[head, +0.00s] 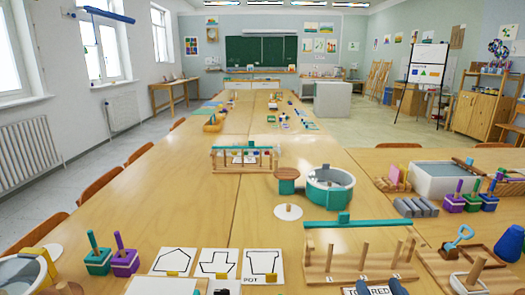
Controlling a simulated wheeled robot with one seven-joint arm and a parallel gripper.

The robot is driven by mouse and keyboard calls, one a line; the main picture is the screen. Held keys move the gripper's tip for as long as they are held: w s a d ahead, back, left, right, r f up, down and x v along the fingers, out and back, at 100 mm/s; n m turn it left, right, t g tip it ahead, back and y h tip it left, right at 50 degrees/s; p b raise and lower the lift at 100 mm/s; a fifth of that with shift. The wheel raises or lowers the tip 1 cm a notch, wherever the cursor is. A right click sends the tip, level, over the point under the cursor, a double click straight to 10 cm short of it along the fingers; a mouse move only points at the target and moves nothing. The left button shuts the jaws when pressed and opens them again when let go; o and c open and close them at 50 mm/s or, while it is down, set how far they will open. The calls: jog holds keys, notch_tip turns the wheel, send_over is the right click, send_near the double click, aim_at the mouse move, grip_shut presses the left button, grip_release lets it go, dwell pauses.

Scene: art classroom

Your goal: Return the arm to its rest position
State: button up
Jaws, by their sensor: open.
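My gripper and arm do not show in the head view. The long wooden table (190,215) stretches away in front of me. The near part of it holds many small objects, and none of them is seen in contact with my arm.
Near me are cards with outlines (219,263), a peg rack with a teal bar (348,229), purple and teal stacked blocks (124,262) and a round teal-walled container (330,188). A white tub (440,182) stands at right. The table's left middle is clear.

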jog(key=s+f+g+p, duration=0.1)
jog(key=s+f+g, duration=0.15)
jog(key=s, duration=2.75)
jog(key=r+v, duration=0.2)
jog(key=v, duration=0.7)
jog(key=shift+w, duration=0.25)
